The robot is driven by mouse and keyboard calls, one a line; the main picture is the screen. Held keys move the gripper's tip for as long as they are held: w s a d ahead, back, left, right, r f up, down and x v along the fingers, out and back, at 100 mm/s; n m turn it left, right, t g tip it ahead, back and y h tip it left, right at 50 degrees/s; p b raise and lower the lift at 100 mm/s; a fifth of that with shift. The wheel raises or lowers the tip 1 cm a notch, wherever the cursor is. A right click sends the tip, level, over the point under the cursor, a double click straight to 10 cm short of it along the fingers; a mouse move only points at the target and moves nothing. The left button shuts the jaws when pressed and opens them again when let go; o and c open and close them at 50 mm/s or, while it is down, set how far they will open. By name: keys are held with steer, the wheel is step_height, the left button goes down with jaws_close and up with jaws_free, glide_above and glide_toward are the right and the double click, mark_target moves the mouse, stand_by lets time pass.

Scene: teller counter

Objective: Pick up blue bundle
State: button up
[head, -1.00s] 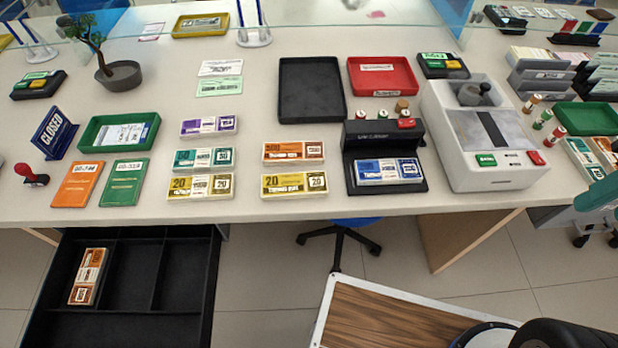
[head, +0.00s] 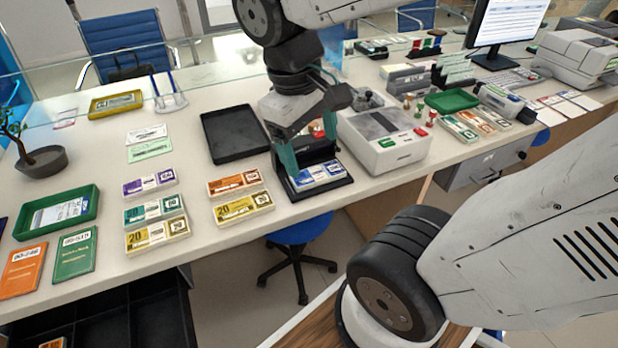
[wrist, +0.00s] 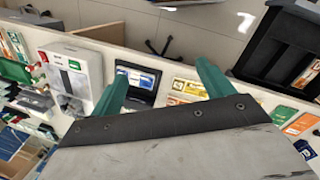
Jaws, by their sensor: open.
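The blue bundle (head: 316,174) lies flat on a black stand (head: 331,187) on the counter, left of a white counting machine. My gripper (head: 307,158) is open and empty, above the stand, its two green fingers apart. In the head view the fingers cover part of the stand and come close to the bundle; I cannot tell whether they touch it. In the wrist view the bundle (wrist: 140,77) shows between the open fingers (wrist: 160,80), beyond the tips and nearer the left one, with a gap to it.
Orange and yellow bundles (head: 244,207) lie just left of the stand. A black tray (head: 235,157) is behind them. The white machine (head: 385,152) stands close on the right. An open black drawer (head: 125,325) is below the counter.

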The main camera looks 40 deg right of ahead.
steer(key=w+f+n+g+h, duration=0.1)
steer(key=w+f+n+h, duration=0.2)
steer(key=w+f, duration=0.3)
steer(key=w+d+f+n+g+h, duration=0.1)
steer(key=w+f+n+h, duration=0.3)
steer(key=f, duration=0.4)
steer(key=w+f+n+g+h, duration=0.1)
steer(key=w+f+n+h, duration=0.3)
steer(key=w+f, duration=0.4)
steer(key=shift+w+d+n, duration=0.25)
steer(key=shift+d+n, duration=0.05)
steer(key=shift+n, duration=0.6)
steer(key=shift+d+f, duration=0.15)
steer(key=shift+f, duration=0.1)
glide_toward(313, 174)
steer(key=shift+s+d+f, duration=0.2)
steer(key=shift+d+f, duration=0.25)
steer(key=shift+d, duration=0.05)
steer(key=shift+s+d+f, duration=0.2)
steer(key=shift+d+f, duration=0.2)
steer(key=shift+d, duration=0.1)
steer(key=shift+r+x, duration=0.2)
steer(key=shift+x, duration=2.6)
steer(key=shift+d, duration=0.1)
steer(key=shift+c, duration=0.3)
steer(key=c, duration=1.1)
steer(key=shift+r, duration=0.15)
